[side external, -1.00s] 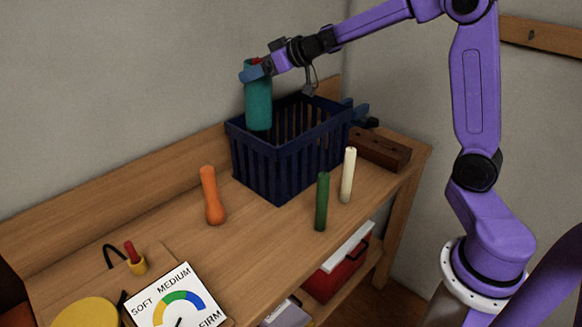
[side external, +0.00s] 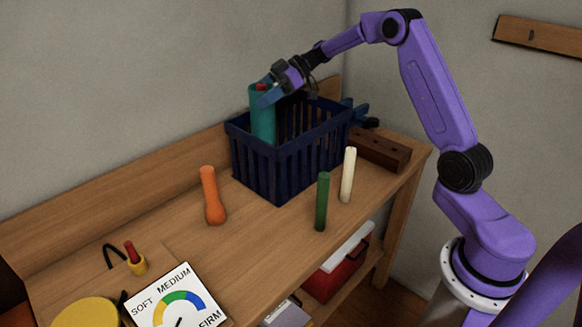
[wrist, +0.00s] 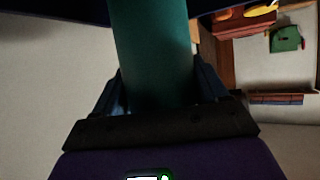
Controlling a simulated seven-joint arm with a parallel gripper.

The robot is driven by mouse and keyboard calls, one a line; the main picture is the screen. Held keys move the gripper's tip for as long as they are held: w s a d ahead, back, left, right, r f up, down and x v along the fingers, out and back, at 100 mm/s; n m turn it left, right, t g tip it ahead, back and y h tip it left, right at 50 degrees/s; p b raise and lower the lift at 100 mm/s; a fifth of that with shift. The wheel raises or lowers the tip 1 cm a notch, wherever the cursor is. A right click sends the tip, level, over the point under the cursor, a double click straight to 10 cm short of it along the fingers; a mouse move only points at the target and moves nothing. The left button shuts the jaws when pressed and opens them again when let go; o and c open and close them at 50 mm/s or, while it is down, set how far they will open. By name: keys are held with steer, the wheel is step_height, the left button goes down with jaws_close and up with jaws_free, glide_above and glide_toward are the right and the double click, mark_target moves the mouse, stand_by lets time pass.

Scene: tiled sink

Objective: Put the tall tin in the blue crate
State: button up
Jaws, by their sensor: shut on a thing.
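The tall tin is a teal cylinder (side external: 262,118), upright, with its lower part inside the left end of the blue crate (side external: 283,170). The crate's rim hides its bottom, so I cannot tell whether it touches the crate floor. My gripper (side external: 265,93) is shut on the tin near its top. In the wrist view the tin (wrist: 155,45) stands between the two fingers (wrist: 160,92), and a dark edge of the crate shows at the top.
An orange handle-like piece (side external: 211,196), a green stick (side external: 322,202) and a cream stick (side external: 347,175) stand on the bench in front of the crate. A brown block (side external: 380,150) lies to its right. A dial sign (side external: 176,298) is at the front left.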

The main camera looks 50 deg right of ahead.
mark_target(267, 128)
steer(key=shift+n+g, duration=0.3)
steer(key=shift+s+d+f, duration=0.1)
steer(key=shift+f, duration=2.55)
steer(key=shift+s+d+f, duration=0.1)
steer(key=shift+f, duration=2.65)
steer(key=o, duration=1.4)
steer(key=shift+d+r, duration=0.15)
steer(key=shift+r, duration=0.05)
steer(key=v, duration=0.7)
steer(key=shift+s+d, duration=0.1)
steer(key=shift+d, duration=0.05)
